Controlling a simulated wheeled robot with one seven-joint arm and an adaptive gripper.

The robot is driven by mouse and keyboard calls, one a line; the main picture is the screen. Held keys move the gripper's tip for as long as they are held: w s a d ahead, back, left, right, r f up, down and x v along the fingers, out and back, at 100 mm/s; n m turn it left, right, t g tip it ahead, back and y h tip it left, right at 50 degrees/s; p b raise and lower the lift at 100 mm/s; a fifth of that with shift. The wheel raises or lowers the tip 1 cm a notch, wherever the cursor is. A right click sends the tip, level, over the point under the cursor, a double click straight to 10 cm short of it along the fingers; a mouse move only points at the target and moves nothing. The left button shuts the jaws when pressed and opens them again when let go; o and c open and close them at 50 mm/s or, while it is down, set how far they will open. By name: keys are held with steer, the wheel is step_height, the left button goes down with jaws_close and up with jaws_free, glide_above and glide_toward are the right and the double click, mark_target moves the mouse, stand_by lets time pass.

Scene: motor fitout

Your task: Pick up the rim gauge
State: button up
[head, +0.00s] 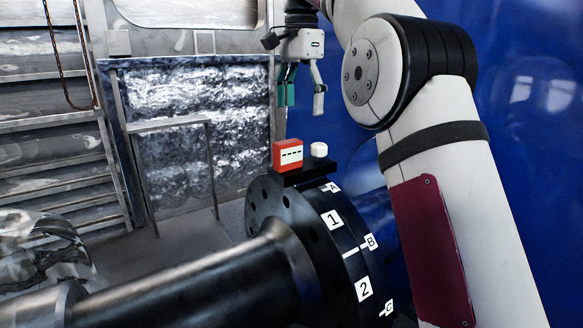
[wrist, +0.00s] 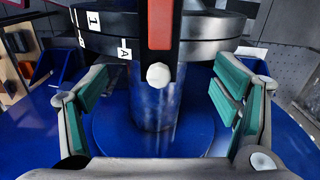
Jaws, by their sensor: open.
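The rim gauge is a red box (head: 288,154) with a pale display, beside a white knob (head: 319,149), both on a black base (head: 305,173). It sits on top of the black flange's rim (head: 330,215). In the wrist view, its red part (wrist: 160,22) is at the top centre and its white knob (wrist: 158,76) is just below. My gripper (head: 303,98) is open and empty above the gauge, apart from it. In the wrist view, my gripper's (wrist: 161,104) green-padded fingers are spread to either side of the knob.
The flange carries white labels 1, 2, A, B and C. A thick black pipe (head: 190,290) runs from it to the lower left. A blue wall (head: 530,130) stands behind on the right. A metal frame (head: 165,125) and slatted panel (head: 50,150) stand at left.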

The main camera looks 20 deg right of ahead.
mark_target(299, 163)
step_height(299, 163, down, 9)
steer(key=shift+w+r+p, duration=0.15)
steer(key=shift+r+p, duration=0.05)
steer(key=shift+p, duration=0.4)
steer(key=f, duration=0.1)
steer(key=f+p, duration=0.1)
steer(key=f, duration=0.1)
steer(key=f+p, duration=0.1)
steer(key=shift+s+a+f, duration=0.1)
steer(key=shift+s+f, duration=0.15)
steer(key=shift+f, duration=0.05)
steer(key=shift+w+f, duration=0.1)
steer(key=shift+f, duration=0.3)
steer(key=c, duration=1.8)
steer(key=shift+r, duration=0.1)
jaws_close()
